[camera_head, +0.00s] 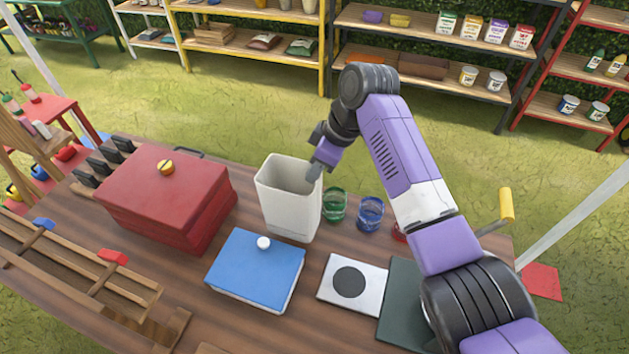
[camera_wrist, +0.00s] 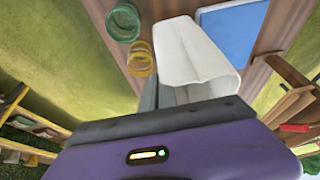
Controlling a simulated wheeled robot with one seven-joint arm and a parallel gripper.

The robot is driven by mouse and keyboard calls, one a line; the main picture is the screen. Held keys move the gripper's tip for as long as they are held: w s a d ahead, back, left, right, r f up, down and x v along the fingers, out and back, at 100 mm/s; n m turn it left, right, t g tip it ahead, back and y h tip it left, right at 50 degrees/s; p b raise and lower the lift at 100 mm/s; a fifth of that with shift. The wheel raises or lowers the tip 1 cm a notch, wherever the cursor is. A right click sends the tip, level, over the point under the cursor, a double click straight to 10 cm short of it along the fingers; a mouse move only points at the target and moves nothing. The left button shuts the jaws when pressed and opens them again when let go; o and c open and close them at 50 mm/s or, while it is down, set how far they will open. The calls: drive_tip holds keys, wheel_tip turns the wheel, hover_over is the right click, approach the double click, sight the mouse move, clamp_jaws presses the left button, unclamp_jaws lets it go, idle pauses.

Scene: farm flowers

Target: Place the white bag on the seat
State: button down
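The white bag (camera_head: 285,205), an open-topped upright container, stands on the wooden table between a red box and several cups. It also shows in the wrist view (camera_wrist: 190,52). My gripper (camera_head: 314,174) points down at the right part of the bag's open top and overlaps its rim in the head view. In the wrist view my gripper (camera_wrist: 168,96) is close to the bag's edge. I cannot tell whether the fingers are open or touch the bag. No seat can be made out with certainty.
A red box (camera_head: 165,195) stands left of the bag and a blue-lidded box (camera_head: 256,268) in front. A green cup (camera_head: 335,205) and a blue cup (camera_head: 370,213) stand close on the right. A yellow cup (camera_wrist: 140,60) shows in the wrist view. Shelves stand beyond open grass (camera_head: 220,105).

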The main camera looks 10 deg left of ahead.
sight(315, 185)
drive_tip(key=shift+f+p, duration=0.3)
drive_tip(key=shift+f, duration=1.9)
drive_tip(key=shift+f, duration=0.15)
drive_tip(key=c, duration=1.7)
unclamp_jaws()
